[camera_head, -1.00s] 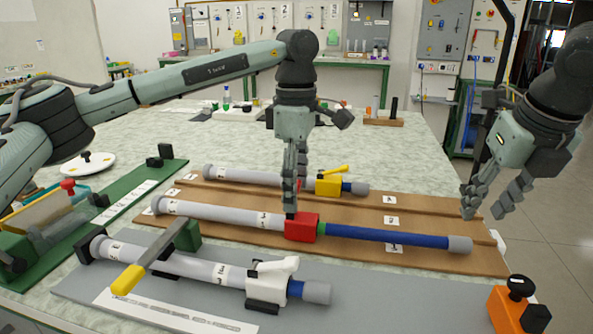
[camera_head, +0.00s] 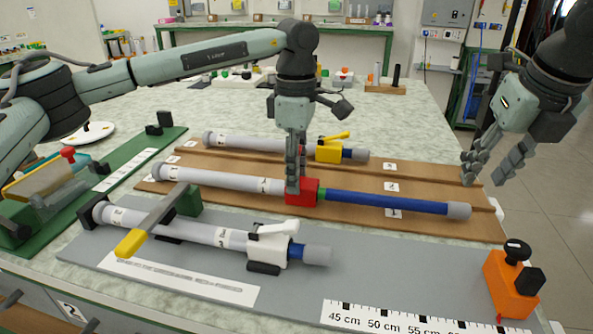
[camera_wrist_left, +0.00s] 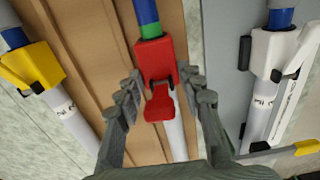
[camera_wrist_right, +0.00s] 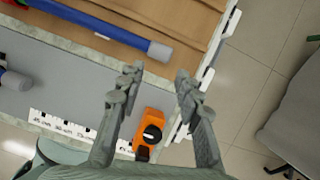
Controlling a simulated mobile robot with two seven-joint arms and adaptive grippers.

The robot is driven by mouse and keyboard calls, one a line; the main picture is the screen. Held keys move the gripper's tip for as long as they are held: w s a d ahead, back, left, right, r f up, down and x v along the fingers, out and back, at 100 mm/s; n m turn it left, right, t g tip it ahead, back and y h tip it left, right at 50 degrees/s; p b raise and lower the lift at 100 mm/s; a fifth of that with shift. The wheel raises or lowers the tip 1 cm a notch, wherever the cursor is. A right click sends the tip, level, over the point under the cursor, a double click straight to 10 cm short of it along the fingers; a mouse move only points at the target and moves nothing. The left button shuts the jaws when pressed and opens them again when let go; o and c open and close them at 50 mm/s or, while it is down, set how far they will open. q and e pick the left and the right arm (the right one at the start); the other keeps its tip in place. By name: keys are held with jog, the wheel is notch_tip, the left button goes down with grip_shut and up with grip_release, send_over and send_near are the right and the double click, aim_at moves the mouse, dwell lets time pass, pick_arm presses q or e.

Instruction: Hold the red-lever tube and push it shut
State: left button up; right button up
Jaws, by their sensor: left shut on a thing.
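The red-lever tube lies in the middle groove of the brown board. Its grey tube (camera_head: 222,180) is at left, its red clamp (camera_head: 302,191) in the middle, and a long blue inner tube (camera_head: 385,202) with a grey end cap (camera_head: 459,210) extends right. In the left wrist view the red lever (camera_wrist_left: 159,103) lies between the fingers. My left gripper (camera_head: 294,188) is shut on the tube at the red clamp; its fingers partly hide the clamp. My right gripper (camera_head: 482,182) is open and empty, above the board's right end. The end cap shows in the right wrist view (camera_wrist_right: 160,51).
A yellow-lever tube (camera_head: 255,144) lies behind, and a white-lever tube (camera_head: 215,236) lies in front on a grey board (camera_head: 225,272) with a ruler strip (camera_head: 400,318). An orange block (camera_head: 512,280) stands at the front right. A green fixture (camera_head: 140,167) is at left.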

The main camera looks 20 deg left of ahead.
pick_arm(q)
jog(key=c, duration=0.4)
pick_arm(e)
jog(key=shift+o, duration=1.6)
